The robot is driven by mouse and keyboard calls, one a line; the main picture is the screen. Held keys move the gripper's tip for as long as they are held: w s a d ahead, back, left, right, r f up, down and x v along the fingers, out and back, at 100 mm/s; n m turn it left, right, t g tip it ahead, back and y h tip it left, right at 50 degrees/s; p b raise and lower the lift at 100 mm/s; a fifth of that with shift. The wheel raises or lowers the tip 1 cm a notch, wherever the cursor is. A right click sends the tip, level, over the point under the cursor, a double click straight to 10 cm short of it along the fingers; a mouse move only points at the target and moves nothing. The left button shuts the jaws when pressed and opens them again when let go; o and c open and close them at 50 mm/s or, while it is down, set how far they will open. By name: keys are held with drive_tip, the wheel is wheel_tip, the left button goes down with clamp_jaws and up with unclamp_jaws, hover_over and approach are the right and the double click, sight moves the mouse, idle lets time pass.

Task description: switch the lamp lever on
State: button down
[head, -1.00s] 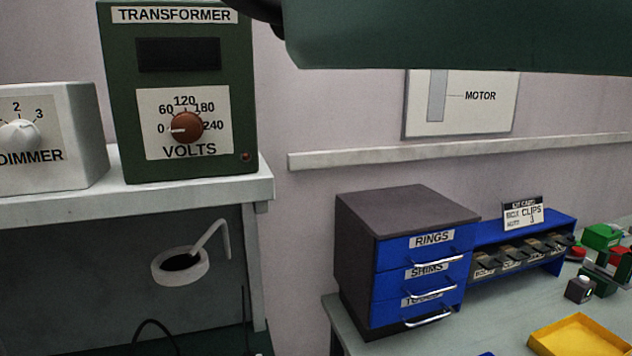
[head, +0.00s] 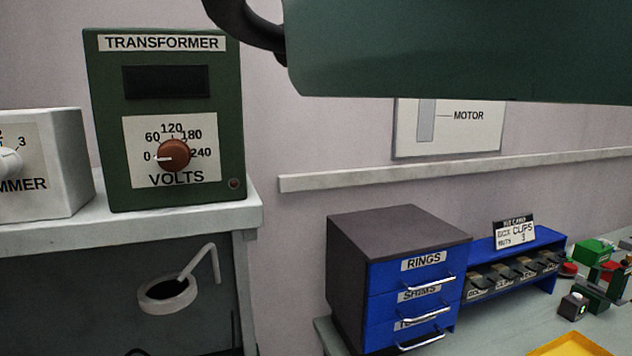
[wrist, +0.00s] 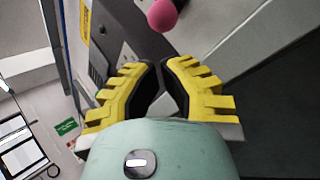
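A pale panel (head: 476,135) on the wall in the head view has a grey slot and the label MOTOR. Its upper part is hidden behind a large green part at the top. No lever marked for the lamp can be read in either view. In the wrist view, a pink ball knob (wrist: 162,14) shows at the top, just beyond the fingertips; I cannot tell what it belongs to. My gripper (wrist: 161,66) has yellow ribbed fingers with black pads. Their tips meet or nearly meet, with nothing held between them. The gripper is not in the head view.
A green transformer (head: 172,84) and a white dimmer (head: 62,130) stand on a shelf (head: 140,218) at left, above a white ring with a bent handle (head: 168,296). A blue drawer unit (head: 395,225), a clips rack (head: 515,245) and a yellow tray (head: 568,346) are at right.

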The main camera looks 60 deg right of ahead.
drive_tip(key=shift+p+x, duration=1)
drive_tip(key=shift+x, duration=1.75)
drive_tip(key=shift+d+r, duration=0.1)
drive_tip(key=shift+r, duration=0.05)
drive_tip(key=shift+s+r+g+p, duration=0.15)
drive_tip(key=shift+g+p, duration=0.15)
drive_tip(key=shift+p, duration=0.55)
